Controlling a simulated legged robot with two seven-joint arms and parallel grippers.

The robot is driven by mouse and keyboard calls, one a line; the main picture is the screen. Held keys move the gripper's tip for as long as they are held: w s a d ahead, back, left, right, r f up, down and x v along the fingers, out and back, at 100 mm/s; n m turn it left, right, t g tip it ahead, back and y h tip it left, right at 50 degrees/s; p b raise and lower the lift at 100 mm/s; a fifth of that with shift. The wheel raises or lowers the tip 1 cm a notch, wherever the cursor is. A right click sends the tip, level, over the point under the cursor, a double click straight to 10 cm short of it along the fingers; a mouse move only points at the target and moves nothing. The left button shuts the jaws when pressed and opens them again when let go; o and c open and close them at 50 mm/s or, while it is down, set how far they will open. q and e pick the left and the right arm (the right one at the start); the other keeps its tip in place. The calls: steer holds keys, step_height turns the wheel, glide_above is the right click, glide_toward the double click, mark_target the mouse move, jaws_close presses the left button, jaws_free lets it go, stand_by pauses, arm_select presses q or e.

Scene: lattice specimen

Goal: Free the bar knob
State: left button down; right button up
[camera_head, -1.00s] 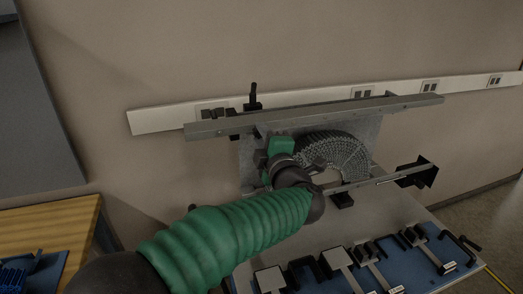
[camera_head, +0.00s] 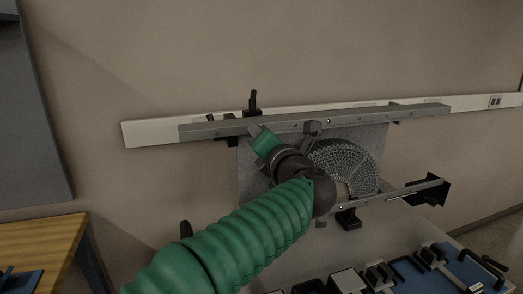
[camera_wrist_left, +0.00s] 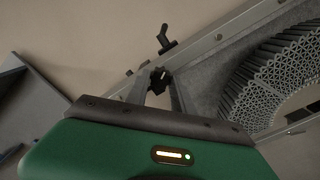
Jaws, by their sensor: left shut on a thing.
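A long grey metal bar (camera_head: 300,122) runs in front of a grey plate with a fan-shaped lattice specimen (camera_head: 343,163). My left gripper (camera_head: 259,133) is at the bar's left half in the head view, where my own wrist hides much of it. In the left wrist view its two fingers (camera_wrist_left: 159,88) are shut on a small black part, seemingly the bar knob (camera_wrist_left: 158,76), beside the bar. A black upright handle (camera_head: 253,101) stands behind the bar; in the left wrist view it is just beyond the fingertips and apart from them (camera_wrist_left: 166,41).
A lower bar (camera_head: 390,195) carries a black end piece (camera_head: 428,190) at right. A blue board (camera_head: 470,272) with black and grey fixtures lies at lower right. A wooden table (camera_head: 40,245) stands at left. A white wall rail (camera_head: 150,133) runs behind.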

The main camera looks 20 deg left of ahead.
arm_select(q)
steer(key=shift+w+d+f+n+b, duration=0.1)
steer(key=shift+f+n+b, duration=0.05)
steer(key=shift+n+b, duration=2.4)
steer(key=shift+d+f+n+b, duration=0.1)
steer(key=shift+n+b, duration=1.8)
steer(key=shift+n, duration=1.15)
steer(key=shift+r, duration=0.1)
steer(key=c, duration=1.1)
jaws_free()
steer(key=shift+w, duration=0.1)
steer(key=shift+r, duration=0.1)
steer(key=shift+a, duration=0.15)
